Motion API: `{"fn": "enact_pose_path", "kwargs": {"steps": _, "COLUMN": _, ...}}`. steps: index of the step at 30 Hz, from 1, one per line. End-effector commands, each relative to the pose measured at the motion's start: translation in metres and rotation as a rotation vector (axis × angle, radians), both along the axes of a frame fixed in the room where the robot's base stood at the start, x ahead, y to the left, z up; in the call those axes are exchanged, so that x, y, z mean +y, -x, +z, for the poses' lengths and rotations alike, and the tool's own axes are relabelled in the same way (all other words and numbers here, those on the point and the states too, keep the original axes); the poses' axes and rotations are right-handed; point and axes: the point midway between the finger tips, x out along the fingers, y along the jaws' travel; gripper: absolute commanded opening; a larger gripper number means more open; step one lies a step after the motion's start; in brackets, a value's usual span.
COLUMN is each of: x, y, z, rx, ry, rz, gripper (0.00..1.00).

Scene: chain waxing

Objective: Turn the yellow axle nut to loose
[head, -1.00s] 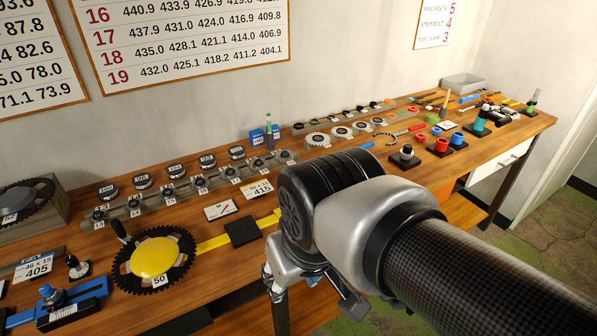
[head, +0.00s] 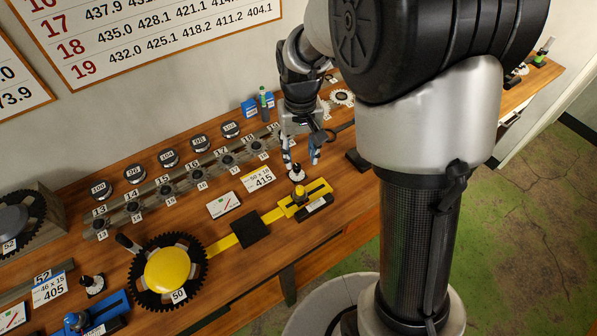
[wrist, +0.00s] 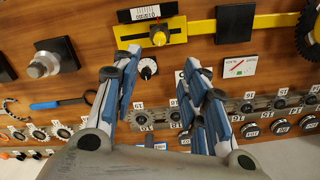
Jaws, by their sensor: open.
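The yellow axle nut (wrist: 158,37) is a small round knob on the yellow sliding block (wrist: 178,29) of a yellow bar. In the head view the nut (head: 299,193) stands at the right end of the yellow bar, near the table's front. My gripper (head: 301,160) is above the bench, behind the nut in the picture. Its fingers are spread and empty, pointing down. In the wrist view my gripper (wrist: 160,82) frames a small black-and-white dial (wrist: 147,67) between its fingers, with the nut just beyond the fingertips. The nut is apart from the fingers.
The large chainring with a yellow centre (head: 167,270) is at the bar's left end. A black block (head: 250,230) sits on the bar. A row of numbered sprockets (head: 180,180) runs behind. A 415 card (head: 258,179) lies left of my gripper.

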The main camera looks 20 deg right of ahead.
Motion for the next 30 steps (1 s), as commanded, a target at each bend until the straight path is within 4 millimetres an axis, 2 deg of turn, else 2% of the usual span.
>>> {"fn": "enact_pose_path", "kwargs": {"steps": 1, "x": 0.000, "y": 0.001, "z": -0.013, "rx": 0.005, "ry": 0.000, "rz": 0.000, "gripper": 0.41}}
{"fn": "enact_pose_path", "kwargs": {"steps": 9, "x": 0.000, "y": 0.002, "z": -0.073, "rx": 0.006, "ry": 0.000, "rz": 0.000, "gripper": 0.41}}
{"fn": "enact_pose_path", "kwargs": {"steps": 18, "x": 0.000, "y": 0.001, "z": -0.130, "rx": 0.003, "ry": 0.000, "rz": 0.000, "gripper": 0.41}}
{"fn": "enact_pose_path", "kwargs": {"steps": 24, "x": 0.000, "y": 0.001, "z": -0.148, "rx": 0.001, "ry": 0.000, "rz": 0.000, "gripper": 0.41}}
{"fn": "enact_pose_path", "kwargs": {"steps": 30, "x": 0.000, "y": 0.000, "z": -0.151, "rx": -0.001, "ry": 0.000, "rz": 0.000, "gripper": 0.41}}
